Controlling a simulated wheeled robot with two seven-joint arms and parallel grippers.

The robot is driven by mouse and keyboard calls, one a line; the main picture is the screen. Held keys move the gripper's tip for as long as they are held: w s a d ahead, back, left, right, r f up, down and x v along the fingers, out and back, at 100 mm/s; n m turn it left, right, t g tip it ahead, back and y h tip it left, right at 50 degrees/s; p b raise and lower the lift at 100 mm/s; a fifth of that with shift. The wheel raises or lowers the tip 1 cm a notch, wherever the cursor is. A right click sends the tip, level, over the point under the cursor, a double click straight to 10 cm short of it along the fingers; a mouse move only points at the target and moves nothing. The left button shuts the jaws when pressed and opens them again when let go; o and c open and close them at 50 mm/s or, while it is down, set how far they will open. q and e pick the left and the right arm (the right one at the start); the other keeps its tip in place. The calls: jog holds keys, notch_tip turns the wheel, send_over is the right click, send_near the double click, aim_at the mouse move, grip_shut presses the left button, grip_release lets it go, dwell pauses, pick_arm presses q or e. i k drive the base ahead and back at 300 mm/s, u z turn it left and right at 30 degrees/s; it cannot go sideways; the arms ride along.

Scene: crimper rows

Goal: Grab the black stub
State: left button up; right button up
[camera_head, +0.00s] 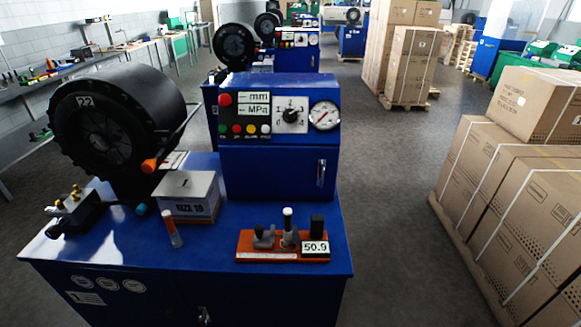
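A black upright stub (317,228) stands at the right end of a small orange holder (246,248) on the blue machine's table. A white label reading 50.9 is in front of it and hides its lower part. To its left in the same holder stand a white-topped piece (287,228) and a grey metal piece (264,238). Neither of my grippers shows in the head view, and nothing is touching the stub.
The blue table (240,280) carries a grey box (190,190) marked SIZE 18, an orange-and-white tube (172,230) and a brass-topped black block (75,208). Behind rise a large black crimper drum (110,130) and a blue control cabinet (270,170). Cartons (530,195) are stacked at right.

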aim_at(288, 238)
jog(key=z, duration=0.3)
jog(key=k, duration=0.35)
jog(key=z, duration=0.95)
